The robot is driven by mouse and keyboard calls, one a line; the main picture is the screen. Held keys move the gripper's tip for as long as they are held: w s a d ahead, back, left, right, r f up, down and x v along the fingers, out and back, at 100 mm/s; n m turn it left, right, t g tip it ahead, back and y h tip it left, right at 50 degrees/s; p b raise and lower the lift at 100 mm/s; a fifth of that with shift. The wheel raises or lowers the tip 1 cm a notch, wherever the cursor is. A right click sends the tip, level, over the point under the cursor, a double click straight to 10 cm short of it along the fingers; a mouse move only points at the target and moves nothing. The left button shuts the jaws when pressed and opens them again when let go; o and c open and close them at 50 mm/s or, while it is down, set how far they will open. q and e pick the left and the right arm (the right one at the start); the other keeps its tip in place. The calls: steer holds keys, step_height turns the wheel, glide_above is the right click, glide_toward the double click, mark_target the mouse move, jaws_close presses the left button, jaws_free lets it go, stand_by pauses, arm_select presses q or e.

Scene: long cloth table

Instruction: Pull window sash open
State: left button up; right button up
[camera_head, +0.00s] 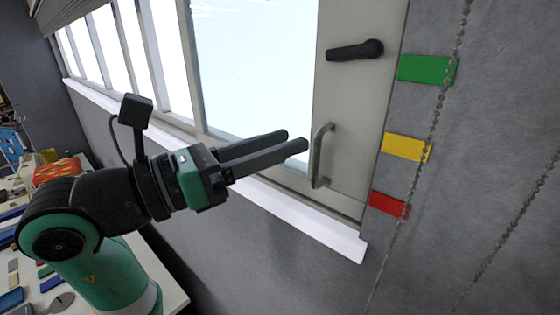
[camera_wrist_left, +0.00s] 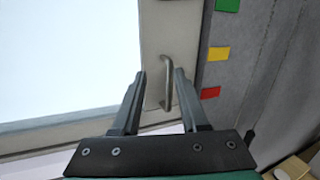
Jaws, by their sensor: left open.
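The window sash (camera_head: 350,95) is a pale frame around bright glass, and it looks shut or nearly so. A curved metal pull handle (camera_head: 319,155) stands upright on its right stile, below a black lever (camera_head: 355,50). My left gripper (camera_head: 297,141) is open, its two dark fingers pointing at the pull handle from the left, with a small gap to it in the head view. In the left wrist view the handle (camera_wrist_left: 167,82) appears between the fingertips (camera_wrist_left: 158,75), near the right finger. Contact cannot be told. My right gripper is not seen.
Green (camera_head: 427,69), yellow (camera_head: 406,148) and red (camera_head: 389,205) tags are on the grey wall right of the window. Bead chains (camera_head: 436,110) hang there. A white sill (camera_head: 300,213) runs below the sash. A cluttered table (camera_head: 165,275) is at lower left.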

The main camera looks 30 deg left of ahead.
arm_select(q)
steer(key=s+d+r+m+g+h+b, duration=0.1)
steer(key=s+m+g+h+b, duration=0.3)
steer(key=s+m+g, duration=0.5)
steer(key=s+d+r+m+g+h+b, duration=0.2)
steer(key=s+r+m+g+h+b, duration=0.2)
steer(key=s+m+g+h, duration=0.5)
steer(key=s+m+g+b, duration=0.1)
steer(key=s+g, duration=0.4)
steer(key=g, duration=0.6)
steer(key=shift+d+r, duration=0.2)
steer(key=shift+d, duration=0.05)
